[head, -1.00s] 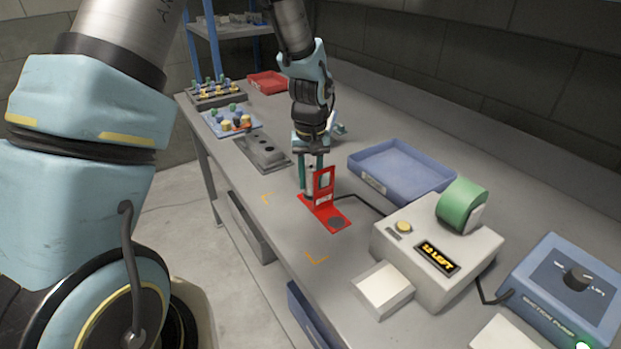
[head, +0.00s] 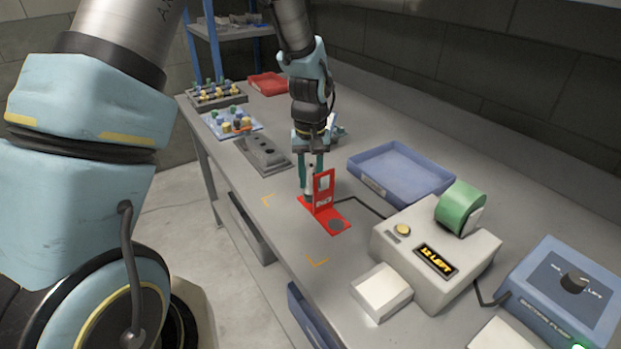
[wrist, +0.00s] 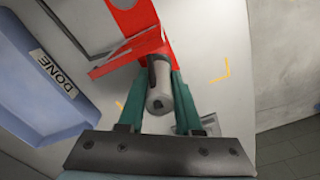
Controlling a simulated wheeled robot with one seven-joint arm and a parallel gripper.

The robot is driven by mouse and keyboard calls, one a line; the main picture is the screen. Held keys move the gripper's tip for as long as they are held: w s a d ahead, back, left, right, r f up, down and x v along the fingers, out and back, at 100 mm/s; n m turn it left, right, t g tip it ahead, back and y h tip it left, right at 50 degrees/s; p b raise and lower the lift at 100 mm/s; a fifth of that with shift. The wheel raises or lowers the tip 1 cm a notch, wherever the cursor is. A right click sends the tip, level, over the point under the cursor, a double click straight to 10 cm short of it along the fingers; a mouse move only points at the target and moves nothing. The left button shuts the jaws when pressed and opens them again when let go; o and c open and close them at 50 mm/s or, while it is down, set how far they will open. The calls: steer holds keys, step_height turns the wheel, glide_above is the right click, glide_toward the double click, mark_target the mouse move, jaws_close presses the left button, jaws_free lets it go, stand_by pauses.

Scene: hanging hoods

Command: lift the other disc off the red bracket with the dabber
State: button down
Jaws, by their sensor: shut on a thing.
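The red bracket (head: 325,209) stands on the bench, with a flat base and an upright plate that has a window. The dabber points down behind and left of the upright plate, over the far end of the base. Its tip is hidden in the wrist view, and I cannot tell whether it touches the base or another disc.
A blue tray (head: 397,196), labelled DONE in the wrist view, lies right of the bracket. A label printer (head: 432,269) and a blue suction pump box (head: 566,295) stand nearer. A grey holder block (head: 262,153) is behind left. Orange corner marks outline clear bench space.

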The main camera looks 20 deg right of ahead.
mark_target(310, 166)
steer(key=shift+r+p, duration=1.85)
steer(key=shift+r, duration=1.05)
